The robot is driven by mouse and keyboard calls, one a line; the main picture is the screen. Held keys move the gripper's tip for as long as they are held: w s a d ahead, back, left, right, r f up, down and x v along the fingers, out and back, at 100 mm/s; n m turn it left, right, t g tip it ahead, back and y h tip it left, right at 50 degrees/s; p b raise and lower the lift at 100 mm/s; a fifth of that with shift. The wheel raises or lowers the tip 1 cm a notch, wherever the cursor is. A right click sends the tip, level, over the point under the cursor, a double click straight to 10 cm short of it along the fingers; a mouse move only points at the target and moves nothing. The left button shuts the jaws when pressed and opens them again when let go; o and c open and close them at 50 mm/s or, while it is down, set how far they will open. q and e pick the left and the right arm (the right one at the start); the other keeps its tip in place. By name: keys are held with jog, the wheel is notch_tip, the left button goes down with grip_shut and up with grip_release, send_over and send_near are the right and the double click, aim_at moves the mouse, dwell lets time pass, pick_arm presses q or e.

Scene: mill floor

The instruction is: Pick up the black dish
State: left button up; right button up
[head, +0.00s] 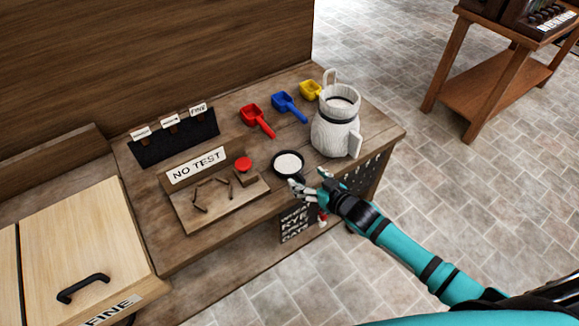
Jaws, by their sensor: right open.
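The black dish (277,174) is small and round with pale contents and sits on the wooden table near its front edge. My right gripper (306,181) is at the dish's right front side, its fingers open. One fingertip is close to the dish's rim; I cannot tell whether it touches. The right arm comes in from the lower right. My left gripper is not in view.
A white jug (336,130) stands behind and right of the dish. Red (257,120), blue (289,105) and yellow (311,90) scoops lie behind. A red button (243,164) and a "NO TEST" stand (196,165) are to the left. A pale lidded bin (85,250) stands front left.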

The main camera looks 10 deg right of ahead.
aim_at(300, 175)
jog(key=x, duration=0.5)
jog(key=shift+s+a+f+p, duration=0.1)
jog(key=shift+s+f+p, duration=0.1)
jog(key=shift+p, duration=0.1)
grip_shut()
dwell(0.3)
